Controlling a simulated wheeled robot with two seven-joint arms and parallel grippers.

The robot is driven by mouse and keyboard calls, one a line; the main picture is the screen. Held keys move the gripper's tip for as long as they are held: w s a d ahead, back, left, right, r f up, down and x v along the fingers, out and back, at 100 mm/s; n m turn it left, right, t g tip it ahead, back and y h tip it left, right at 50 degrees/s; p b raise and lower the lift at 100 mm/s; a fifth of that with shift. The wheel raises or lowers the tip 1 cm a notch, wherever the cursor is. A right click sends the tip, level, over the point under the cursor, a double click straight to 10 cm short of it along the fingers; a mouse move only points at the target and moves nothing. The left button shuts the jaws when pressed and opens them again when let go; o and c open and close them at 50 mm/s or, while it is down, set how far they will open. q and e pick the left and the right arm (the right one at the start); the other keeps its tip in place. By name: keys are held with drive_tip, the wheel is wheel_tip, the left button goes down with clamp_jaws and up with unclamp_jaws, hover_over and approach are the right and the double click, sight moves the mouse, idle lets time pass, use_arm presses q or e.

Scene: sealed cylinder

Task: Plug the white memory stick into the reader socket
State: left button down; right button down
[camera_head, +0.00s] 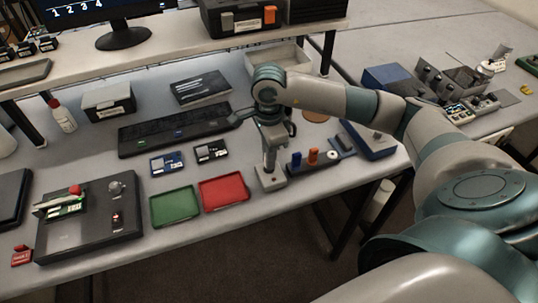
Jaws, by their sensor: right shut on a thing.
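My right gripper (270,160) points down at the middle front of the table. It is shut on the white memory stick, which is mostly hidden by the fingers at this size. Directly below the fingertips is a small pale grey block (271,181), which looks like the reader socket. I cannot tell whether the stick is in the socket or just above it. My left gripper is not in view.
Just right, a dark holder (300,168) carries a blue stick (296,159) and an orange stick (313,156). Red (224,194) and green (175,206) trays lie to the left. A dark box with knobs (92,232) stands further left. A blue box (372,143) is at right.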

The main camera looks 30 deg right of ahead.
drive_tip(key=shift+b, duration=1.2)
idle(2.4)
drive_tip(key=shift+f+b, duration=0.65)
drive_tip(key=shift+b, duration=0.15)
drive_tip(key=c, duration=1.7)
unclamp_jaws()
drive_tip(key=shift+r, duration=0.15)
drive_tip(key=shift+r, duration=0.5)
drive_tip(key=shift+r+b, duration=1.45)
drive_tip(key=shift+r, duration=6.65)
